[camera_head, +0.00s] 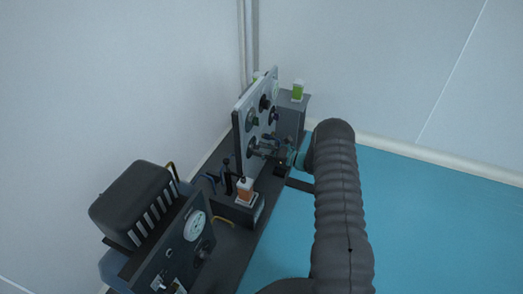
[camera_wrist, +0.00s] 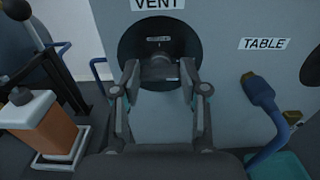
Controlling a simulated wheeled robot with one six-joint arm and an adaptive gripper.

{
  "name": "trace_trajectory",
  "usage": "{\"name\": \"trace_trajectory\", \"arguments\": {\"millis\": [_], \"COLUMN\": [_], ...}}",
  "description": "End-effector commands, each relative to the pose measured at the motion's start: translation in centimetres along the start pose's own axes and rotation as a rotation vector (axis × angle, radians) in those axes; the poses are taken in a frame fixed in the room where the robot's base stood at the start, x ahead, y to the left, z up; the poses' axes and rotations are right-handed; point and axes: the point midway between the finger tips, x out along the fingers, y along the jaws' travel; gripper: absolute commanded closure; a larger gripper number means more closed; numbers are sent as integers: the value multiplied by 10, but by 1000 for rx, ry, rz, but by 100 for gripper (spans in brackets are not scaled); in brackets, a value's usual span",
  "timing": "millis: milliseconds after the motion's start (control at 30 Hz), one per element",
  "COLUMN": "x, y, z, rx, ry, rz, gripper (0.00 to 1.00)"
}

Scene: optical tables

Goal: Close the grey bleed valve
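A grey panel (camera_wrist: 225,75) fills much of the wrist view, with a label reading VENT above a dark round dial (camera_wrist: 125,45). A small grey knob (camera_wrist: 158,68) sits in the middle of this dial; I take it as the bleed valve, though no label says so. My gripper (camera_wrist: 160,75) faces it with its fingers apart, one on each side of the knob. Whether either fingertip touches the knob is unclear. In the head view my gripper (camera_head: 263,149) is at the lower part of the upright panel (camera_head: 241,120), and the knob is too small to make out.
A blue handle (camera_wrist: 260,92) stands out right of my gripper, under a TABLE label. An orange block with a white top (camera_wrist: 45,125) and a black lever (camera_wrist: 45,40) are at left. In the head view, a black-topped unit (camera_head: 130,205) stands nearer; blue floor at right is open.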

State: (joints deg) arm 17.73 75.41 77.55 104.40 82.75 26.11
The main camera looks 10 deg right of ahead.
Motion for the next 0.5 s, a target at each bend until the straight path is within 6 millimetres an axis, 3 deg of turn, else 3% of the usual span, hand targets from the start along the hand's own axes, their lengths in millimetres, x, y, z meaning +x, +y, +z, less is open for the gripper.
{"name": "trace_trajectory", "arguments": {"millis": [33, 67, 500], "x": [0, 0, 1], "y": [0, 1, 2], "z": [0, 0, -3], "rx": [0, 0, -73], "ry": [0, 0, -1], "rz": [1, 2, 4], "gripper": [84, 91, 91]}}
